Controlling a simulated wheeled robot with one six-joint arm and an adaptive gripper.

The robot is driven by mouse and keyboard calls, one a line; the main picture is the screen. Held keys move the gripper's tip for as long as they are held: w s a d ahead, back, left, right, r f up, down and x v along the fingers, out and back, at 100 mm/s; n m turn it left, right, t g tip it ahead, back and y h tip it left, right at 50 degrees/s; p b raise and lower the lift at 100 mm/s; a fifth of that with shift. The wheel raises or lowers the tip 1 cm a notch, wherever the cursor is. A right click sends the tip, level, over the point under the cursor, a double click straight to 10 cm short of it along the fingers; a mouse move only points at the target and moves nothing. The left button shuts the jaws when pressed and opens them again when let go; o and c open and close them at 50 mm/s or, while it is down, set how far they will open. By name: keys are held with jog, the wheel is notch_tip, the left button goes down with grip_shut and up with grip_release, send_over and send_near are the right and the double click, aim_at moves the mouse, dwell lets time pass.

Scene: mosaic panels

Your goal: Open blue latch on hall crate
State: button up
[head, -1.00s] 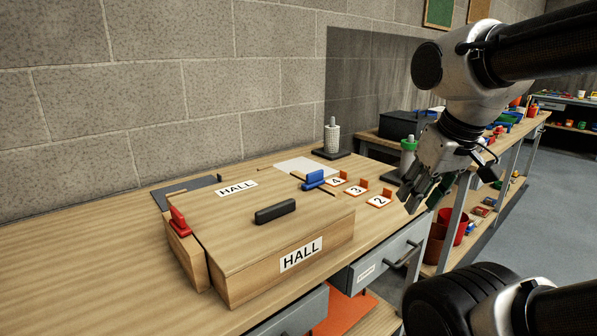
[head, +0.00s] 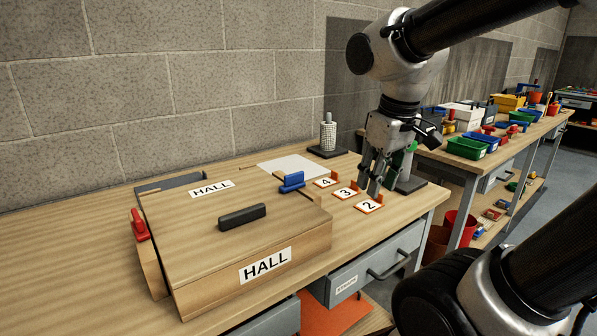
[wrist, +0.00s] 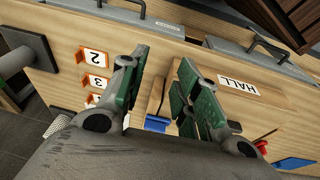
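The hall crate (head: 220,272) is a closed wooden box with HALL labels and a dark lid handle (head: 242,217), at the left of the bench in the head view. The blue latch (head: 291,182) sits at its right side and also shows in the wrist view (wrist: 157,124), between and beyond my fingers. A red latch (head: 140,224) is on the left side, partly seen in the wrist view (wrist: 262,146). My gripper (head: 374,190) is open and empty, fingers down, right of the blue latch near the number 2 tag. It touches neither latch.
Orange number tags 4 (head: 327,181), 3 (head: 346,192) and 2 (head: 369,206) stand between crate and gripper. A white knurled post (head: 327,137) stands behind; a green-topped post is partly hidden behind my gripper. A grey drawer (head: 368,268) is below the bench top.

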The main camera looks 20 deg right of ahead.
jog(key=w+a+n+g+h, duration=0.2)
jog(key=w+a+n, duration=0.65)
jog(key=w, duration=0.35)
jog(key=n+h, duration=0.2)
jog(key=n, duration=0.6)
send_near(293, 174)
jog(key=shift+s+d+f+t, duration=0.15)
jog(key=shift+s+d+f, duration=0.1)
jog(key=shift+f, duration=0.35)
jog(key=shift+s+d+f+t, duration=0.15)
jog(key=shift+s+f, duration=0.15)
jog(key=shift+f, duration=0.35)
jog(key=shift+n, duration=0.95)
jog(key=x, duration=0.4)
jog(key=w+x, duration=0.1)
jog(key=x, duration=0.2)
jog(key=shift+w+r, duration=0.1)
grip_shut()
